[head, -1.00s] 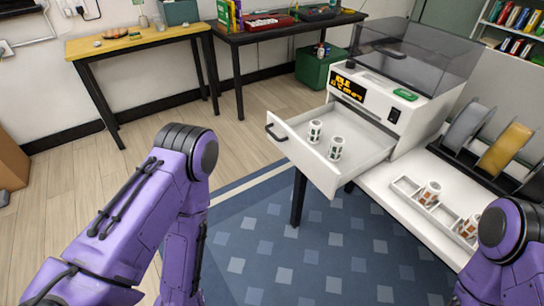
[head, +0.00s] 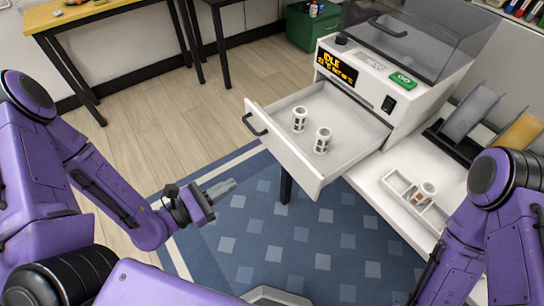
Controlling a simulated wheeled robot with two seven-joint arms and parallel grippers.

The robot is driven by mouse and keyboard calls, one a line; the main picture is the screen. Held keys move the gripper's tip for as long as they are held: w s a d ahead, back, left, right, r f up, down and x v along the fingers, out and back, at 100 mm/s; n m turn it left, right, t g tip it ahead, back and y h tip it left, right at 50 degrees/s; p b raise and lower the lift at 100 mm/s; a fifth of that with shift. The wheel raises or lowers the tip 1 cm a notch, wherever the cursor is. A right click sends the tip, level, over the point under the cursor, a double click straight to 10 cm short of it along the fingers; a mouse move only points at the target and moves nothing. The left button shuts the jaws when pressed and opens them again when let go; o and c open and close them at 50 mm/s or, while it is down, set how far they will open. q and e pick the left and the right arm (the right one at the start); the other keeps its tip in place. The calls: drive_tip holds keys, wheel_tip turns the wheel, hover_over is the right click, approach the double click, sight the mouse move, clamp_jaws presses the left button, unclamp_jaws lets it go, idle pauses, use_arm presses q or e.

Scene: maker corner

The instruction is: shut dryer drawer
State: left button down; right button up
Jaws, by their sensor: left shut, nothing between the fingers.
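The dryer (head: 400,75) is a white box with a tinted clear lid, an orange display and a green button, on a white table. Its drawer (head: 274,158) is pulled out toward the left, with a dark handle (head: 254,124) on its front. Two small white cylinders with dark markings, one at the left (head: 299,119) and one at the right (head: 322,140), stand inside the drawer. My left gripper (head: 222,188) is shut and empty, below and left of the drawer front, apart from it. My right arm shows at the lower right, but its gripper is out of view.
A white tray (head: 397,184) with a small canister (head: 424,194) sits on the white table. Spools (head: 470,113) stand in a black rack behind it. A green box (head: 314,27) is on the floor at the back. The floor left of the drawer is clear.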

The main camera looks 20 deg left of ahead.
use_arm(q)
approach(281, 155)
drive_tip(key=shift+n+h, duration=0.3)
drive_tip(key=x, duration=0.7)
drive_tip(key=shift+f+p, duration=0.15)
drive_tip(key=shift+p, duration=0.15)
use_arm(e)
drive_tip(key=shift+r, duration=0.35)
use_arm(q)
drive_tip(key=shift+a, duration=0.1)
